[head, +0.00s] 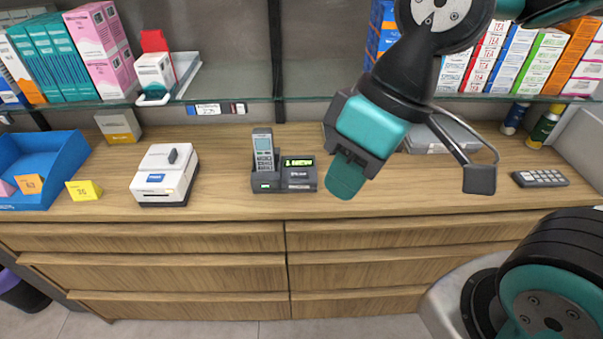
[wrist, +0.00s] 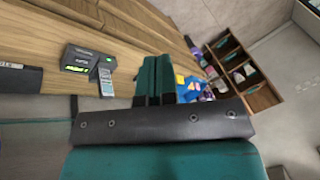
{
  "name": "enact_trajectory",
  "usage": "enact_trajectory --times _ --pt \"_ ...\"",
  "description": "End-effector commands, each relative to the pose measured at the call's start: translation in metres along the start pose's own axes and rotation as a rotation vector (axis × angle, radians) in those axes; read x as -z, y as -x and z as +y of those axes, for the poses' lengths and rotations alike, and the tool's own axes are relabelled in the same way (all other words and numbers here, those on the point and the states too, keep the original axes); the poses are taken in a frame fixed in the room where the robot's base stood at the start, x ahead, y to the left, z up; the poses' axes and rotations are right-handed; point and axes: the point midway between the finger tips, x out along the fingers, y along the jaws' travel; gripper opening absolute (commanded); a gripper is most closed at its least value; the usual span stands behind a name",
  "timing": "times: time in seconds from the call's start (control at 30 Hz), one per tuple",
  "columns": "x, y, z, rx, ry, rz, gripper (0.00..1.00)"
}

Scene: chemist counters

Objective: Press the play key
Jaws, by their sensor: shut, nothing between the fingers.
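A dark answering machine (head: 285,180) stands on the wooden counter (head: 225,205), with a grey cordless handset (head: 263,152) upright in its left side and a lit green display (head: 299,162) on its right. Small keys or labels sit below the display, but the play key cannot be made out. The machine also shows in the wrist view (wrist: 79,56), at the left, with its handset (wrist: 105,80) beside the display. My gripper (head: 345,182) is shut and empty, to the right of the machine and apart from it, pointing down. Its teal fingers (wrist: 153,76) are together in the wrist view.
A white device (head: 165,176) and a blue bin (head: 55,165) with price cards stand to the left. A grey keypad or remote (head: 540,178) and dark bottles (head: 545,126) are at the right. A glass shelf (head: 235,95) with boxes runs above the counter's back.

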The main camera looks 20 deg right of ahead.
Motion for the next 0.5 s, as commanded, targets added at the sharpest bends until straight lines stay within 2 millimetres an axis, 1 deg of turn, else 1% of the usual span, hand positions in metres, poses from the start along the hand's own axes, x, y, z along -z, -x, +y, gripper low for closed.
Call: enact_trajectory --times 0.07,0.17,0.2,0.27,0.3,0.37,0.4,0.5 --pt "0.021 -0.008 0.014 -0.007 0.035 0.041 0.0" --pt "0.061 -0.025 0.046 -0.043 0.121 0.133 0.0" --pt "0.078 -0.034 0.063 -0.069 0.165 0.174 0.0" --pt "0.102 -0.049 0.09 -0.123 0.235 0.234 0.0" --pt "0.117 -0.058 0.11 -0.165 0.283 0.271 0.0" --pt "0.135 -0.073 0.139 -0.237 0.358 0.316 0.0" --pt "0.144 -0.083 0.159 -0.287 0.405 0.339 0.0" --pt "0.16 -0.105 0.2 -0.408 0.514 0.374 0.0"
